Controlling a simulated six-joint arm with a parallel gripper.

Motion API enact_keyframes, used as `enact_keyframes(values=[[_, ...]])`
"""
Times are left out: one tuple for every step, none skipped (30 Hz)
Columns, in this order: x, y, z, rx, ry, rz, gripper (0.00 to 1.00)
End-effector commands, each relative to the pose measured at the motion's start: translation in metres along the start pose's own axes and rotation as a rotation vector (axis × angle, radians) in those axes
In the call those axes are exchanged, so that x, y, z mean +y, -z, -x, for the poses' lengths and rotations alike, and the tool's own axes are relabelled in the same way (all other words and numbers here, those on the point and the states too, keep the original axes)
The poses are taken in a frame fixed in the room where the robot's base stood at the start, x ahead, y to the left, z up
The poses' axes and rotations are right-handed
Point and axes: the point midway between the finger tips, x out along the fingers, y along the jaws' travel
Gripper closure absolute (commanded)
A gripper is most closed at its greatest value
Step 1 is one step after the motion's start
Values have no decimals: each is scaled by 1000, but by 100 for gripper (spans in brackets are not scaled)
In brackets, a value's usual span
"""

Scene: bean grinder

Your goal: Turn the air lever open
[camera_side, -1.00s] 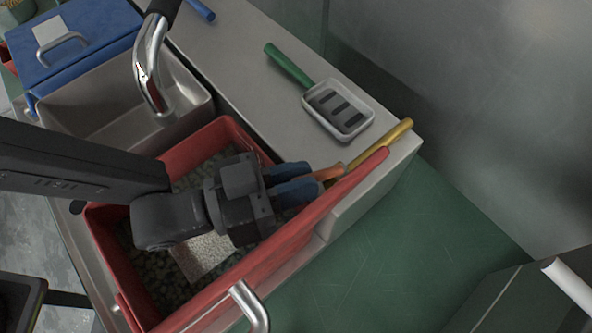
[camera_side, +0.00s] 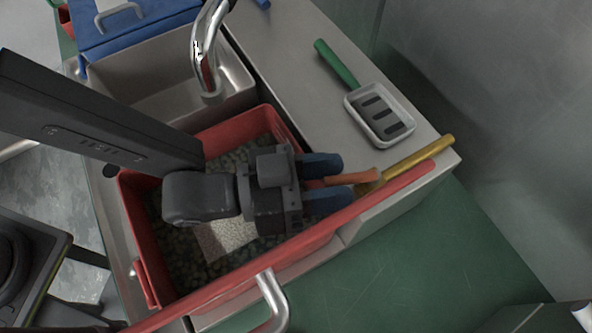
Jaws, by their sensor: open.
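The air lever appears to be the orange handle (camera_side: 352,178), joined to a brass-yellow pipe (camera_side: 420,157) above the red bin's right rim. My gripper (camera_side: 346,181) has two blue fingers, one on each side of the orange handle's near end. The jaws are open, with a visible gap between fingers and handle. From this angle I cannot tell how deep the handle sits between the fingers. The joint between handle and pipe shows only partly.
The red bin (camera_side: 143,235) of dark pebbles lies under my gripper. A curved steel tap (camera_side: 202,45) stands behind, by a steel sink (camera_side: 135,88). A green-handled dish (camera_side: 405,138) lies on the grey counter (camera_side: 300,65). A bent metal handle (camera_side: 275,305) is in front. The green surface (camera_side: 430,250) is clear.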

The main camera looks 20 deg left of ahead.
Motion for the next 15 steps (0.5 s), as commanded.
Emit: enact_keyframes(values=[[0, 0, 0, 0, 0, 0, 60], [0, 0, 0, 0, 0, 0, 60], [0, 0, 0, 0, 0, 0, 60], [0, 0, 0, 0, 0, 0, 60], [0, 0, 1, 0, 0, 0, 60], [0, 0, 2, 0, 0, 0, 60], [0, 0, 4, -1, 0, 0, 60], [0, 0, 7, -1, 0, 0, 60], [0, 0, 11, 0, 0, 0, 60], [0, 0, 16, 0, 1, 0, 60], [0, 0, 20, -1, 1, 0, 60], [0, 0, 28, -1, 1, 1, 60], [0, 0, 34, -1, 2, 1, 60], [-1, 0, 41, -1, 3, 1, 60], [-1, 0, 50, -1, 3, 1, 60]])
